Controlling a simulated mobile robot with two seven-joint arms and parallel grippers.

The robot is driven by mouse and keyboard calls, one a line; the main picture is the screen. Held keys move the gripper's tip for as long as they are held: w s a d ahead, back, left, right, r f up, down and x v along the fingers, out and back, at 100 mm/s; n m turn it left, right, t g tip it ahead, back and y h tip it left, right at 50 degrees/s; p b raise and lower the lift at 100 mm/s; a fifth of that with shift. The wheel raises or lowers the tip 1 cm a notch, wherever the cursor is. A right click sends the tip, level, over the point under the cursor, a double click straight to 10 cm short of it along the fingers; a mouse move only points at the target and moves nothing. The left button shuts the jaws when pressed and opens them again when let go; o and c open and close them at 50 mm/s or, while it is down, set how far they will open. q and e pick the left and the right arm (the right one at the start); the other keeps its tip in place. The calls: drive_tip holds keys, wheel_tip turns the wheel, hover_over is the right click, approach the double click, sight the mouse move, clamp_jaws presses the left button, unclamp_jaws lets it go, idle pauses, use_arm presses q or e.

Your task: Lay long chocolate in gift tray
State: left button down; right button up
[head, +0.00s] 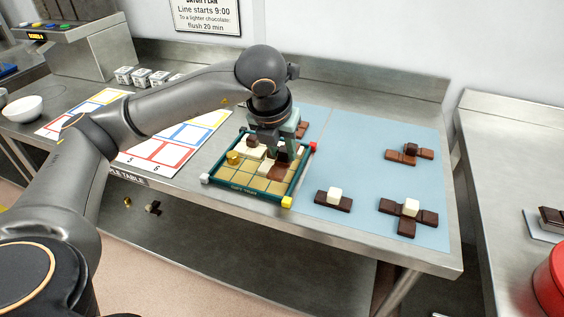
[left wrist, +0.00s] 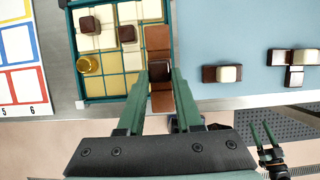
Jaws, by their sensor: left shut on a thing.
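The gift tray (head: 243,188) is a teal-rimmed tray with gold cells and coloured corners, in the middle of the head view. It also shows in the left wrist view (left wrist: 74,62). My left gripper (head: 278,158) is over its right side, shut on the dark block of a long brown chocolate (left wrist: 159,38). The dark block (left wrist: 160,72) sits between the fingertips, and the brown bar runs along the tray's right column. I cannot tell whether the bar touches the tray floor. My right gripper (left wrist: 263,133) shows small in the left wrist view, fingers apart and empty.
The tray also holds cream pieces, dark-topped pieces and a gold round piece (head: 234,158). On the blue mat (head: 350,150) lie several other chocolates, including a dark bar with a white block (head: 333,199). A numbered card (head: 165,150) lies left. A red tin (head: 551,285) stands far right.

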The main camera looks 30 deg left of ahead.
sight(282, 162)
use_arm(q)
drive_tip(key=shift+w+a+f, duration=0.25)
drive_tip(key=shift+w+f, duration=0.15)
drive_tip(key=shift+f, duration=0.15)
drive_tip(key=shift+w+a+f, duration=0.2)
drive_tip(key=shift+w+f, duration=0.15)
drive_tip(key=shift+f, duration=0.2)
drive_tip(key=x, duration=0.3)
drive_tip(key=shift+s+f, duration=0.2)
drive_tip(key=shift+s, duration=0.15)
drive_tip(key=shift+f, duration=0.2)
use_arm(e)
drive_tip(key=shift+s+d+f, duration=0.25)
drive_tip(key=shift+s+d, duration=0.15)
drive_tip(key=shift+s, duration=0.1)
drive_tip(key=shift+f, duration=0.1)
use_arm(q)
drive_tip(key=shift+f, duration=0.25)
drive_tip(key=c, duration=0.9)
unclamp_jaws()
drive_tip(key=shift+r, duration=0.1)
drive_tip(key=shift+c, duration=0.2)
drive_tip(key=o, duration=0.4)
drive_tip(key=shift+c, duration=0.2)
use_arm(e)
drive_tip(key=shift+w+a+r, duration=0.25)
drive_tip(key=shift+w+r, duration=0.05)
drive_tip(key=shift+w, duration=0.1)
